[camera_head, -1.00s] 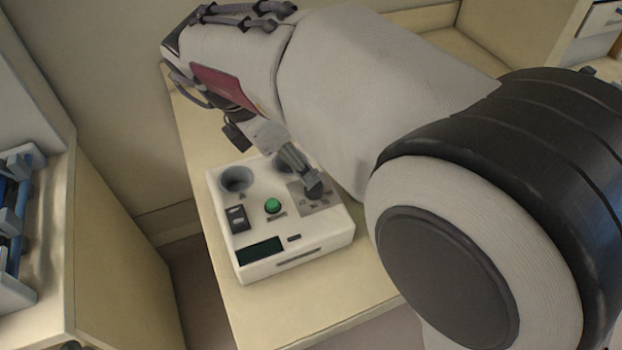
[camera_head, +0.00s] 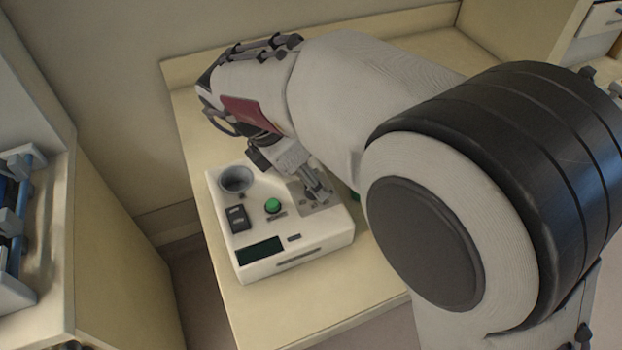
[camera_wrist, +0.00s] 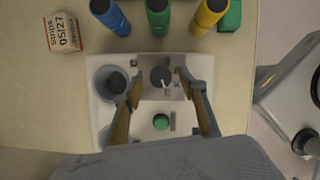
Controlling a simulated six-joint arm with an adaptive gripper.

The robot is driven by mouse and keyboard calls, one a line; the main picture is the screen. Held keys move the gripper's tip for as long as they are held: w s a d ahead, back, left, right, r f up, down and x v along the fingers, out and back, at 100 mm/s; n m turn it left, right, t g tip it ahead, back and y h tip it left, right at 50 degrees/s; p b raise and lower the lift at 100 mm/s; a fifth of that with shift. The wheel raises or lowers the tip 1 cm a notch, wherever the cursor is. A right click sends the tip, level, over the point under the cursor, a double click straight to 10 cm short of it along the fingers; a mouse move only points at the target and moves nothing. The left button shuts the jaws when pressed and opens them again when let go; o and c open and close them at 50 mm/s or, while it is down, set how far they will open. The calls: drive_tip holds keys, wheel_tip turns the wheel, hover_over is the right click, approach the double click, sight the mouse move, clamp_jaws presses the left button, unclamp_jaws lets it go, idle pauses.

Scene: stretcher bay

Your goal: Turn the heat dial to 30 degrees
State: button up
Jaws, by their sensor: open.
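A white heating unit (camera_head: 272,268) stands on the pale counter. Its dark round dial (camera_wrist: 160,76) sits on a grey plate in the wrist view, with a light pointer line running toward the lower right of that picture. The scale marks are too small to read. My gripper (camera_wrist: 160,80) is open, with one finger on each side of the dial and a gap on both sides. In the head view my gripper (camera_head: 320,193) is over the grey plate and hides the dial. I cannot tell its exact height above the dial.
A green button (camera_head: 273,205), a dark switch (camera_head: 237,219), a round well (camera_head: 236,180) and a dark display (camera_head: 260,251) share the unit's top. Blue (camera_wrist: 110,16), green (camera_wrist: 158,15) and yellow (camera_wrist: 208,14) tubes and a labelled box (camera_wrist: 62,33) lie beyond it.

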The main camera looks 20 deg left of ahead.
drive_tip(key=shift+x, duration=0.75)
drive_tip(key=c, duration=1.1)
drive_tip(key=shift+n, duration=0.3)
drive_tip(key=n+y, duration=0.1)
drive_tip(key=n, duration=0.2)
drive_tip(key=shift+s+d+n+t, duration=0.1)
drive_tip(key=shift+n+t, duration=0.2)
drive_tip(key=shift+t, duration=0.1)
drive_tip(key=shift+d+n+y, duration=0.1)
drive_tip(key=shift+n+y, duration=1)
drive_tip(key=shift+n, duration=1.1)
